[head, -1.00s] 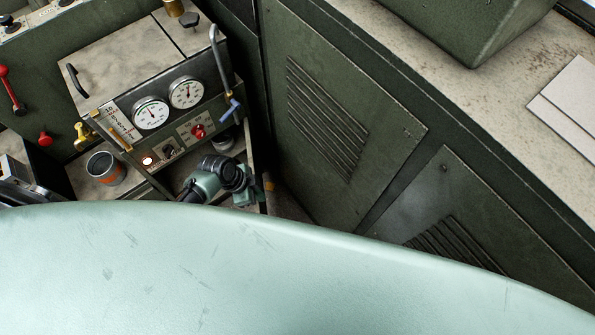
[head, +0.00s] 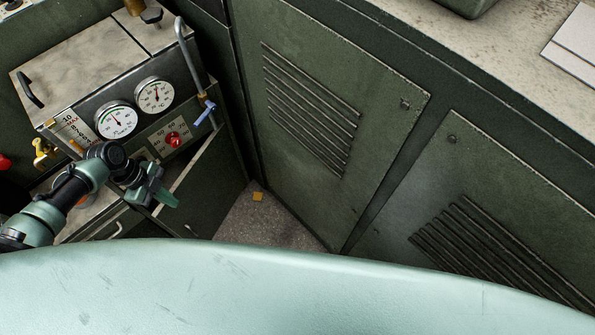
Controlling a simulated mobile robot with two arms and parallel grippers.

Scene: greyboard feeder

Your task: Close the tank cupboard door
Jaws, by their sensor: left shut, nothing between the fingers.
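The tank cupboard is the dark green unit under the metal-topped tank box (head: 85,60) with two gauges, at the left of the head view. Its door (head: 212,175) shows as a dark green panel with a pale top edge. It stands partly open, slanting from the unit's right corner toward me, with a small handle low on its face. My left gripper (head: 165,199) is shut and empty, at the near end of the door's top edge. I cannot tell whether it touches the door. The arm hides part of the cupboard front. My right gripper is not in view.
Louvred green cabinets (head: 320,110) stand at the right under a worn counter (head: 480,40). Grey floor (head: 270,222) with a small yellow piece (head: 257,197) lies between them and the door. A blue-handled valve (head: 205,112) hangs at the box's right corner.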

